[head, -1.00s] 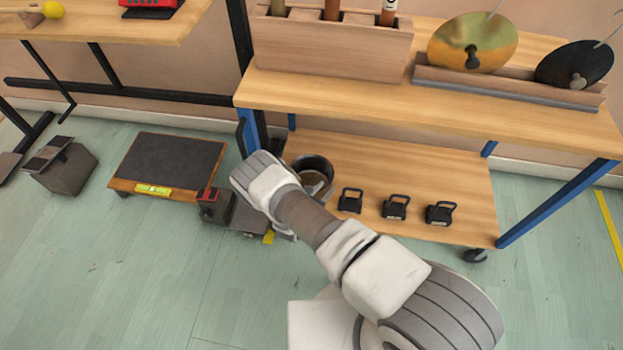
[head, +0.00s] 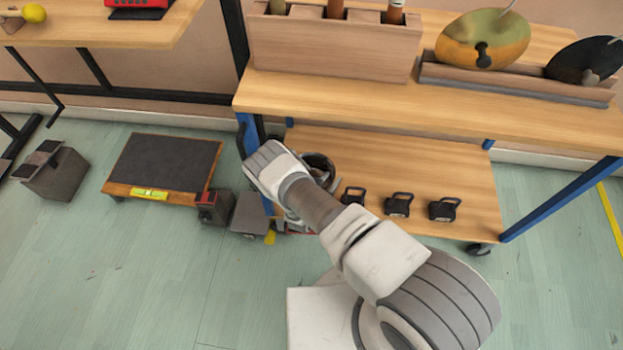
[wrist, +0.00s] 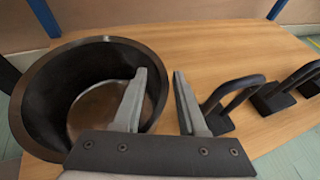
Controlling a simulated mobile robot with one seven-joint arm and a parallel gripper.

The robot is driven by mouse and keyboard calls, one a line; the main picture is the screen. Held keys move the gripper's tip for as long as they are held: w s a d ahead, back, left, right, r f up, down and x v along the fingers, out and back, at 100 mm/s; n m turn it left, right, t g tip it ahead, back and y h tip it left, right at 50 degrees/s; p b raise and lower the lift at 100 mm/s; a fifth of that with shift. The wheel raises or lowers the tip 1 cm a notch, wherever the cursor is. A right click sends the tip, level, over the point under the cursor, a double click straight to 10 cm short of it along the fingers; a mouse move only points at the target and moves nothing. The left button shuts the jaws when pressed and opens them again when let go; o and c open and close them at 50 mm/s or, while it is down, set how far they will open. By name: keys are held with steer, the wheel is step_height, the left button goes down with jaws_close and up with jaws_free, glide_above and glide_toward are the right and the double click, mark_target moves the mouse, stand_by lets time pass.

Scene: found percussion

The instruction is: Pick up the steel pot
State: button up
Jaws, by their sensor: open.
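The steel pot (wrist: 42,98) is a dark, round, open-topped vessel upright on the lower wooden shelf. In the wrist view it fills the left side, and its inside looks empty. In the head view my arm hides most of it, and part of its rim (head: 322,163) shows. In the wrist view the left finger overlaps the pot's right wall and the right finger is outside the pot. I cannot tell whether either finger touches it. In the head view my arm hides the fingers.
Several black handled weights stand right of the pot; the nearest (wrist: 220,118) is close to my right finger. The lower shelf (head: 420,165) has bare wood behind them. The upper bench (head: 400,100) overhangs, with a blue leg (head: 254,130) beside the pot. A dark-topped platform (head: 165,163) stands left.

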steer(key=shift+c, duration=0.3)
jaws_close()
steer(key=shift+r, duration=0.1)
stand_by(1.0)
